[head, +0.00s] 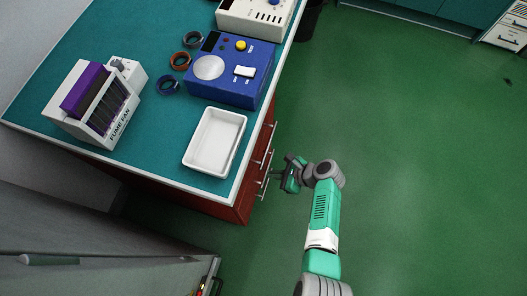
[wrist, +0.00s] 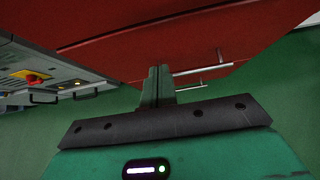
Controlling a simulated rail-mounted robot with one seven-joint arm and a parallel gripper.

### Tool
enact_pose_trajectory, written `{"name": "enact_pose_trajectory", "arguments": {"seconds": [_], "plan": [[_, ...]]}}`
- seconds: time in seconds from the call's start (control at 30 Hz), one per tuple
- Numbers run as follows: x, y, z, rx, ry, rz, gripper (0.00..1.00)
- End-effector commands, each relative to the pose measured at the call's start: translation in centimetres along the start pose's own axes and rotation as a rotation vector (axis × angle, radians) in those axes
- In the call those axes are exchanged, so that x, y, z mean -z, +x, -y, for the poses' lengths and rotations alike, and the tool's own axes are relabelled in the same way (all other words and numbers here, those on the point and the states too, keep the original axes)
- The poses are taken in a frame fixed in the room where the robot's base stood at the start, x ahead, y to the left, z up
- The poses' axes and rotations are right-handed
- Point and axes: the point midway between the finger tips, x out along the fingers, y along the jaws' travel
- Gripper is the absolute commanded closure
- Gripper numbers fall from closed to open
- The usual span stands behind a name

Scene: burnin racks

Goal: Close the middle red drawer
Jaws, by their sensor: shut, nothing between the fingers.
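The red drawer unit (head: 242,205) is under the teal bench, its front facing right with metal handles (head: 265,160). Its red fronts (wrist: 190,35) fill the top of the wrist view, with a dark seam between panels and two bar handles (wrist: 203,70). My gripper (head: 284,181) is beside the drawer fronts, near the handles. In the wrist view its fingers (wrist: 157,75) are together and empty, close to one end of a handle. I cannot tell whether they touch the red front. The bench top partly hides the drawers, so how far the middle one stands out is unclear.
On the bench (head: 140,165) are a white tray (head: 216,143) near the edge, a blue device (head: 228,75), several cable rings and a fume fan (head: 92,100). A grey cabinet (head: 90,245) stands at lower left. The green floor (head: 420,150) to the right is clear.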

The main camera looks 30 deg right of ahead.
Motion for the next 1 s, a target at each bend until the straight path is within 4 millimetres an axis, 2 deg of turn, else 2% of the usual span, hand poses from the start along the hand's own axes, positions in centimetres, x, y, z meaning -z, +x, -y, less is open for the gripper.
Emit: {"name": "enact_pose_trajectory", "arguments": {"seconds": [0.03, 0.1, 0.3, 0.47, 0.87, 0.93, 0.97, 1.0], "plan": [[-0.9, -2.2, 0.1, 0.005, -0.001, 0.0, 1.0], [-0.8, -4.1, 0.1, 0.004, -0.001, 0.0, 1.0], [-0.5, -7.7, 0.1, 0.003, -0.002, -0.001, 1.0], [-0.3, -8.8, 0.1, 0.002, -0.001, 0.0, 1.0], [-0.2, -8.8, 0.1, 0.002, -0.002, 0.0, 1.0], [-1.9, -9.9, 0.9, 0.017, -0.051, -0.016, 1.0], [-3.4, -10.7, 1.7, 0.032, -0.101, -0.033, 1.0], [-5.8, -12.1, 3.0, 0.059, -0.186, -0.061, 1.0]]}}
